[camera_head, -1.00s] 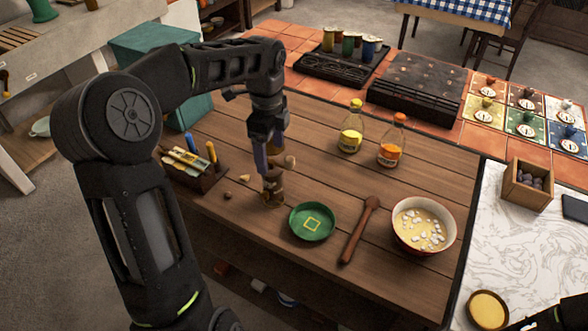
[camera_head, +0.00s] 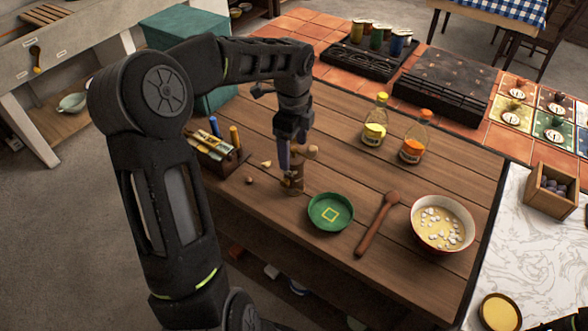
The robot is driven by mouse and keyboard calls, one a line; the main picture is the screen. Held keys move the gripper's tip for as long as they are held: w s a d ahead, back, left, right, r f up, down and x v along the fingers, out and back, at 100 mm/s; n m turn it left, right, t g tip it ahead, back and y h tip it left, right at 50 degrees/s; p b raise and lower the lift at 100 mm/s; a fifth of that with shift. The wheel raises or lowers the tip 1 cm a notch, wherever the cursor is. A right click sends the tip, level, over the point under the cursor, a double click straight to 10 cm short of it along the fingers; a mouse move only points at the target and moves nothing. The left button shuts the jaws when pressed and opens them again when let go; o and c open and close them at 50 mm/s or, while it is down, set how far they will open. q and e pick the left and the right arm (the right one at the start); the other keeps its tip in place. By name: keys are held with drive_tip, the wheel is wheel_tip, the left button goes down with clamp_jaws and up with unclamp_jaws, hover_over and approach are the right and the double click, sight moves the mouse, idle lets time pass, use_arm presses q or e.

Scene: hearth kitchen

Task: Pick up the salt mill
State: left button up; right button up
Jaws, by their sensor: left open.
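A brown wooden mill (camera_head: 292,184), which looks like the salt mill, stands upright on the wooden table, left of the green dish. My left gripper (camera_head: 291,165) points down at its upper part, with the fingers open around or just beside it. The gripper hides much of the mill's top, and I cannot tell whether the fingers touch it.
A green dish (camera_head: 319,222), a wooden spoon (camera_head: 373,229) and a bowl (camera_head: 418,238) lie to the right. Two bottles, one yellow-capped (camera_head: 374,132) and one orange-capped (camera_head: 416,148), stand behind. A wooden caddy (camera_head: 224,164) and small crumbs are at left.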

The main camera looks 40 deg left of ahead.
sight(294, 156)
use_arm(q)
wheel_tip(294, 156, down, 5)
drive_tip(key=shift+p, duration=0.55)
clamp_jaws()
idle(0.9)
drive_tip(key=shift+r, duration=0.1)
